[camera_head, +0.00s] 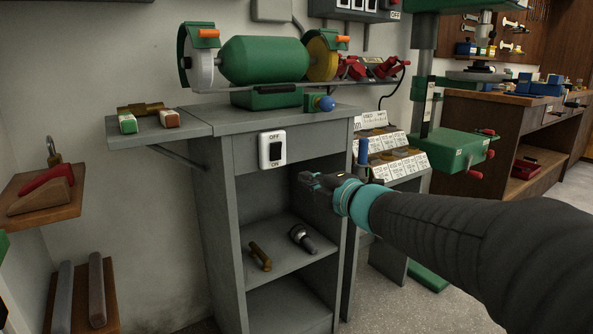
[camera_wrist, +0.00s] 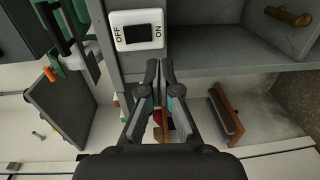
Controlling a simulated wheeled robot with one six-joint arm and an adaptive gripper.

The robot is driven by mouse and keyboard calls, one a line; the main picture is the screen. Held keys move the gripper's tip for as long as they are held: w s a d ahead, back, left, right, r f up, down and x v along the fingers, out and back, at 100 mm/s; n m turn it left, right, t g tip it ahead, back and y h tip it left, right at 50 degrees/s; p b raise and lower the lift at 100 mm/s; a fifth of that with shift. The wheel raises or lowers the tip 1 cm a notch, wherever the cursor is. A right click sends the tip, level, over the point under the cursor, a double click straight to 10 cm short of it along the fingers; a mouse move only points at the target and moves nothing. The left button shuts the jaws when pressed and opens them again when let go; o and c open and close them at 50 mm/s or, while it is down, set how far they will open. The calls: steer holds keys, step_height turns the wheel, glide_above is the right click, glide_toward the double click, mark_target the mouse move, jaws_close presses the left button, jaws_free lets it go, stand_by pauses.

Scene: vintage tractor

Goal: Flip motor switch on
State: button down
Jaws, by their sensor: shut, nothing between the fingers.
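The motor switch (camera_head: 263,151) is a white plate with a black rocker on the front of a grey cabinet, marked OFF above and ON below. In the wrist view the switch (camera_wrist: 116,36) is turned sideways, with OFF at the left and ON at the right. I cannot tell which way the rocker is tipped. My gripper (camera_head: 304,179) is shut and empty, right of and a little below the switch in the head view.
A green bench grinder (camera_head: 264,60) stands on top of the cabinet (camera_head: 218,240). A grey side shelf (camera_head: 160,135) juts out at the left. The open shelf below the switch holds a brass-coloured piece (camera_head: 260,256) and a dark metal tool (camera_head: 302,240). A green drill press (camera_head: 450,150) stands at the right.

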steer(key=v, duration=0.3)
steer(key=shift+s+d+f, duration=0.1)
steer(key=shift+s+f, duration=0.1)
steer(key=shift+f, duration=0.15)
steer(key=w+d+f+m+h, duration=0.2)
steer(key=d+f+m+h, duration=0.45)
steer(key=d+m, duration=0.25)
steer(key=s+d+f+m+g+h, duration=0.3)
steer(key=s+d+f+m+h, duration=0.25)
steer(key=s+m, duration=0.2)
steer(key=s+a+m+g+y+p, duration=0.1)
steer(key=s+m, duration=0.3)
steer(key=s, duration=0.7)
steer(key=s+a+f+m+g+y+p, duration=0.1)
steer(key=s+m+g+p, duration=0.2)
steer(key=s, duration=0.8)
steer(key=shift+a+m+g, duration=0.3)
steer(key=shift+m+g, duration=0.4)
steer(key=shift+m, duration=0.05)
